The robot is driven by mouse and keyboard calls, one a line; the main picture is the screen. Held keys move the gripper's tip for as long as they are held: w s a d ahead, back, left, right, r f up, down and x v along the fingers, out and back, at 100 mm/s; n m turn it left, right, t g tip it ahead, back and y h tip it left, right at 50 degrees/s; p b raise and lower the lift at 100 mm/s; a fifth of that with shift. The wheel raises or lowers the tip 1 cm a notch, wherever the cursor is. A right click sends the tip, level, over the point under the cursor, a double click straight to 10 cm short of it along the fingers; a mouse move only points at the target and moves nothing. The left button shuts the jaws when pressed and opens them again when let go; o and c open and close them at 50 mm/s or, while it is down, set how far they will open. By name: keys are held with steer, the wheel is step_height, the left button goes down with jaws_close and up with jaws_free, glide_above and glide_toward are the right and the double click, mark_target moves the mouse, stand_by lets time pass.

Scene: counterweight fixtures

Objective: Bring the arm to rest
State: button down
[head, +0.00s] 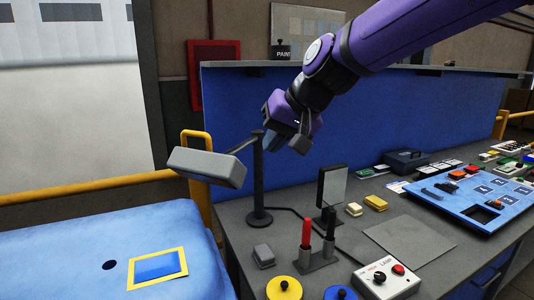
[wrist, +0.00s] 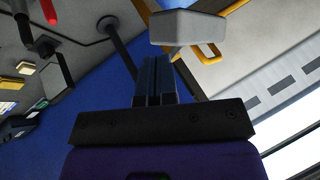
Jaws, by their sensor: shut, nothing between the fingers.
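My purple arm reaches in from the upper right of the head view. My gripper (head: 301,143) is raised above the grey bench, in front of the blue back panel. In the wrist view the two fingers of my gripper (wrist: 155,62) lie side by side, shut with nothing between them. In the head view the fingers are small and partly dark. A grey lamp head (head: 207,166) on a black stand (head: 258,180) is close to the left of my gripper. The lamp head also shows just beyond the fingertips in the wrist view (wrist: 187,28); I cannot tell the exact gap.
Below on the bench (head: 300,232) are a dark-framed upright panel (head: 333,187), a red and a black handle (head: 306,233), yellow blocks (head: 375,202) and a lamp switch box (head: 386,280). A blue board (head: 475,192) lies right. A blue-topped surface (head: 60,250) and yellow rail (head: 90,193) are left.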

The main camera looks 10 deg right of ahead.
steer(key=s+d+f+h, duration=0.1)
steer(key=s+d+h, duration=0.2)
steer(key=s+d, duration=0.7)
steer(key=s+d+f+m+h, duration=0.1)
steer(key=s+d+f+h, duration=0.1)
steer(key=s+d, duration=0.9)
steer(key=d, duration=0.2)
steer(key=shift+d+f+t+h, duration=0.15)
steer(key=shift+d+t+h, duration=0.15)
steer(key=shift+d+h, duration=0.1)
stand_by(1.3)
